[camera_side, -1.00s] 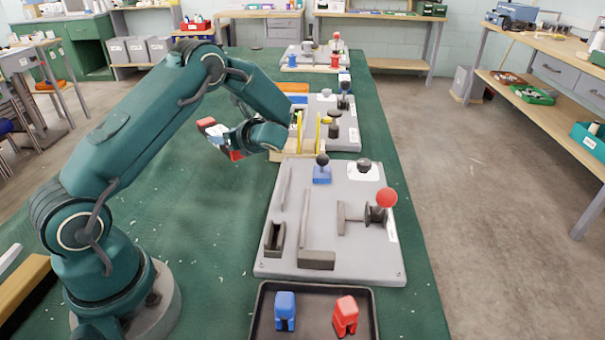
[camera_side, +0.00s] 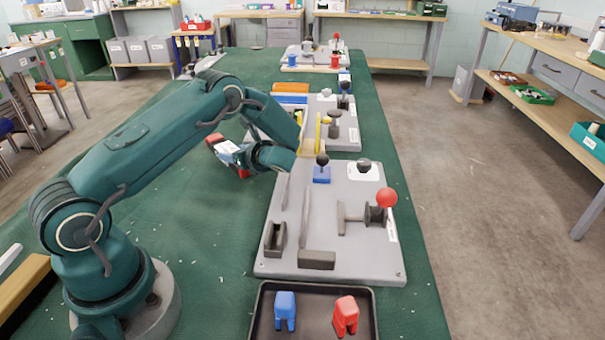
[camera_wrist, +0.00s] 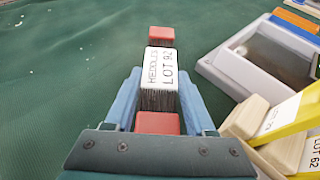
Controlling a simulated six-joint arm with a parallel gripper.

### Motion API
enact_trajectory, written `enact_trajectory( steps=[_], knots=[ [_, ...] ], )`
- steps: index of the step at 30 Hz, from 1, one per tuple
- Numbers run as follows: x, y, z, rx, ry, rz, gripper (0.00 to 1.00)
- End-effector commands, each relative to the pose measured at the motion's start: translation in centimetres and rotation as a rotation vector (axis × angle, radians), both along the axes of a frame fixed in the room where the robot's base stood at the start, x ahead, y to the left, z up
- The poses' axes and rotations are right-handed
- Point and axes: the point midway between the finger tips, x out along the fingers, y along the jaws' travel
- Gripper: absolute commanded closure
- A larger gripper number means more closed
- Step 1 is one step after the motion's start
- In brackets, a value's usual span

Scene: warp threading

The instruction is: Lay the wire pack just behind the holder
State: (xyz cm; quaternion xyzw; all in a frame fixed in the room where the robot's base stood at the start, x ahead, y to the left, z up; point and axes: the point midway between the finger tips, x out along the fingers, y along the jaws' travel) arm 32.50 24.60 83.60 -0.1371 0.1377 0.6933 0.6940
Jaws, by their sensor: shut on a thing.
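The holder (camera_wrist: 245,116), pale wood with yellow bars, is at the right of the wrist view. In the side view the holder (camera_side: 309,142) is partly hidden by my arm.
A grey open box (camera_wrist: 262,52) lies to the right of the pack in the wrist view. A grey board (camera_side: 350,250) with posts and a red ball is nearer in the side view. A black tray (camera_side: 264,310) holds blue and red pieces. Green cloth left of the pack is clear.

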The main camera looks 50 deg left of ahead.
Motion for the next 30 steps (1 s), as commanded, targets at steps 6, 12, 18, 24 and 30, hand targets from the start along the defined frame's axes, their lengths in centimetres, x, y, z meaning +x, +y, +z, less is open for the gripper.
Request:
enact_trajectory(
  steps=[6,12,18,24,30],
  knots=[
    [0.0,0.0,-0.1,0.000,0.000,0.000,0.15],
    [0.0,0.0,0.0,0.000,0.000,0.000,0.15],
    [0.1,-1.2,0.7,-0.001,-0.001,-0.004,0.15],
    [0.2,-5.0,2.3,0.000,-0.003,-0.006,0.15],
    [0.1,-8.7,3.8,0.000,-0.002,-0.005,0.15]
  ],
)
